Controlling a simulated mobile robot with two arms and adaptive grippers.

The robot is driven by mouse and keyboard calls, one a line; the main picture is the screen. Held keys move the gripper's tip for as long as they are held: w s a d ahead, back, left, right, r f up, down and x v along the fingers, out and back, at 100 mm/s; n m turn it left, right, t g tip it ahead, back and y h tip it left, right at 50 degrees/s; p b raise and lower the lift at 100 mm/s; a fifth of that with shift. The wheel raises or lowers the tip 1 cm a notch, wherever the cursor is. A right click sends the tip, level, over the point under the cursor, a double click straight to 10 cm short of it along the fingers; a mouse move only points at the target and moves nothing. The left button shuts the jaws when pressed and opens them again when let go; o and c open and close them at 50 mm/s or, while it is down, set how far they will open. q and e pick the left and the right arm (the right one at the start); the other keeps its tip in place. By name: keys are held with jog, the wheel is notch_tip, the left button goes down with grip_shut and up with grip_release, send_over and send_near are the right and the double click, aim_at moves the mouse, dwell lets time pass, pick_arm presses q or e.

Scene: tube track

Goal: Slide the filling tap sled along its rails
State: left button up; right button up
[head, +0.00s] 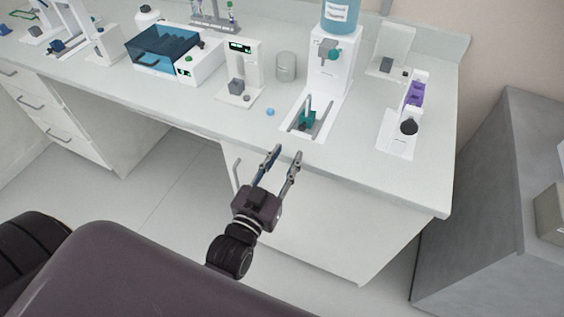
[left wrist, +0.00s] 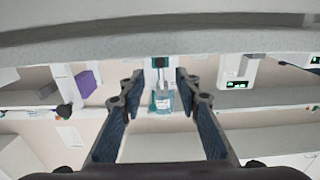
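The filling station (head: 330,80) is a white stand with a blue water tank (head: 340,17) on top and a small teal tap (head: 328,54) on its front. At its foot, a teal sled (head: 307,119) with a grey upright handle sits between rails on a white base, near the bench's front edge. My left gripper (head: 285,155) is open and empty, in front of the bench edge, apart from the sled. In the left wrist view the fingers (left wrist: 156,82) stand wide apart, with the station upside down and its blue tank (left wrist: 163,101) between them. My right gripper is not seen.
A purple rack (head: 414,95) with a black knob stands to the right. A white device with a green display (head: 240,47), a grey cylinder (head: 286,66) and a small blue ball (head: 270,112) are to the left. The bench front edge lies close to my fingers.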

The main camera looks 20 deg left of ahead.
pick_arm(q)
jog(key=shift+s, duration=0.9)
jog(key=s+d+f+g, duration=0.1)
jog(key=s+f+g, duration=0.2)
jog(key=f, duration=0.9)
jog(key=s+d+f+m+g+h, duration=0.15)
jog(key=s+f, duration=0.25)
jog(key=f, duration=0.7)
jog(key=s+d+f+g, duration=0.1)
jog(key=s+f+g, duration=0.25)
jog(key=f, duration=0.85)
jog(key=s+a+f+g, duration=0.3)
jog(key=s+f, duration=0.4)
jog(key=s, duration=0.2)
jog(key=s+a+f+g+y, duration=0.1)
jog(key=s+a+f+g, duration=0.2)
jog(key=s+f, duration=0.3)
jog(key=s+a+f+g+y, duration=0.1)
jog(key=s+a+f+g, duration=0.2)
jog(key=s+f, duration=0.4)
jog(key=s, duration=0.6)
jog(key=shift+a+f, duration=0.25)
jog(key=shift+f, duration=0.05)
jog(key=shift+m, duration=0.35)
jog(key=shift+c, duration=0.3)
